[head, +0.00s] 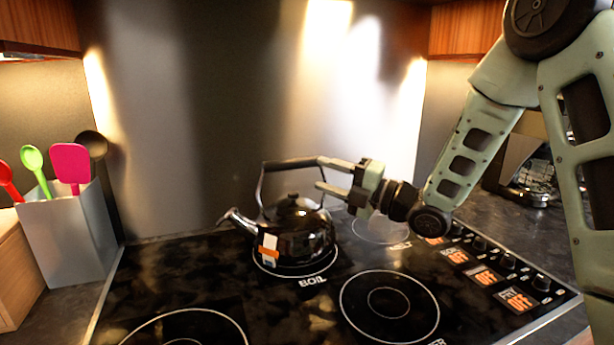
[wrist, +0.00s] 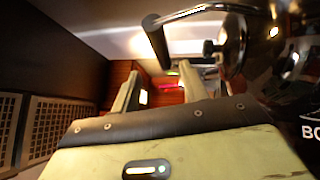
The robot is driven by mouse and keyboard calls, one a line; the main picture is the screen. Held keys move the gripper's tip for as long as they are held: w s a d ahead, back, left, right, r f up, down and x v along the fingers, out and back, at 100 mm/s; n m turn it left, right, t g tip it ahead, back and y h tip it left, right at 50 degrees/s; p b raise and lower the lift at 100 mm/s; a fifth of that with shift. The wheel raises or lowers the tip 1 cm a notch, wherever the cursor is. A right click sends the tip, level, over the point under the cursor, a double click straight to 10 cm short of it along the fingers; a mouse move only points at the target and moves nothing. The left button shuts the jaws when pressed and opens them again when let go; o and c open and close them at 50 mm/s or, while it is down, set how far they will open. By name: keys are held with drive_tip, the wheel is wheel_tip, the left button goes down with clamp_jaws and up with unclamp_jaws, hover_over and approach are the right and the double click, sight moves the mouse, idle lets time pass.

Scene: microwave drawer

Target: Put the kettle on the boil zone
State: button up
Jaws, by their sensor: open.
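A shiny black kettle (head: 303,237) stands upright on the cooktop, on the ring labelled BOIL (head: 313,282), with its spout to the left and its handle arched above. My gripper (head: 318,174) is at the right of the handle, its fingers pointing left, near the handle's upper right side. The fingers are apart, and I cannot tell whether they touch the handle. In the wrist view the open fingers (wrist: 165,90) show with a gap between them, and the handle (wrist: 190,18) and kettle body (wrist: 262,45) lie up and to the right.
Other cooking rings lie at the front right (head: 388,306) and front left (head: 185,330). Labelled knobs (head: 483,274) line the right side. A grey utensil holder (head: 70,232) stands at the left. A metal wall (head: 240,120) rises behind the cooktop.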

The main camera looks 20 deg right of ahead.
drive_tip(key=shift+v, duration=1.35)
drive_tip(key=a+f+m+h, duration=0.1)
drive_tip(key=a, duration=0.1)
drive_tip(key=a+f+m+g+h, duration=0.1)
drive_tip(key=a+m, duration=0.1)
drive_tip(key=a+f+m+g+h, duration=0.1)
drive_tip(key=shift+w+a+f+h, duration=0.1)
drive_tip(key=shift+w+a+h, duration=0.2)
drive_tip(key=shift+w+a, duration=0.1)
drive_tip(key=s+a+f+m+g+h, duration=0.2)
drive_tip(key=s+m, duration=0.2)
drive_tip(key=s, duration=0.2)
drive_tip(key=s+a+f+m+g+h, duration=0.2)
drive_tip(key=s+a+f+m+g, duration=0.1)
drive_tip(key=s, duration=0.3)
drive_tip(key=s+a+f+m+g+h, duration=0.2)
drive_tip(key=s+a+f+m+g, duration=0.1)
drive_tip(key=s+m, duration=0.2)
drive_tip(key=shift+s+h, duration=0.4)
drive_tip(key=shift+s, duration=0.15)
drive_tip(key=s+m+g, duration=0.1)
drive_tip(key=s, duration=0.3)
drive_tip(key=s+m+g+h, duration=0.1)
drive_tip(key=s+g, duration=0.1)
drive_tip(key=s, duration=0.2)
drive_tip(key=s+m+g, duration=0.1)
drive_tip(key=s, duration=0.4)
drive_tip(key=shift+f+m+g+h, duration=0.25)
drive_tip(key=shift+m+g+h, duration=0.15)
drive_tip(key=shift+s, duration=0.35)
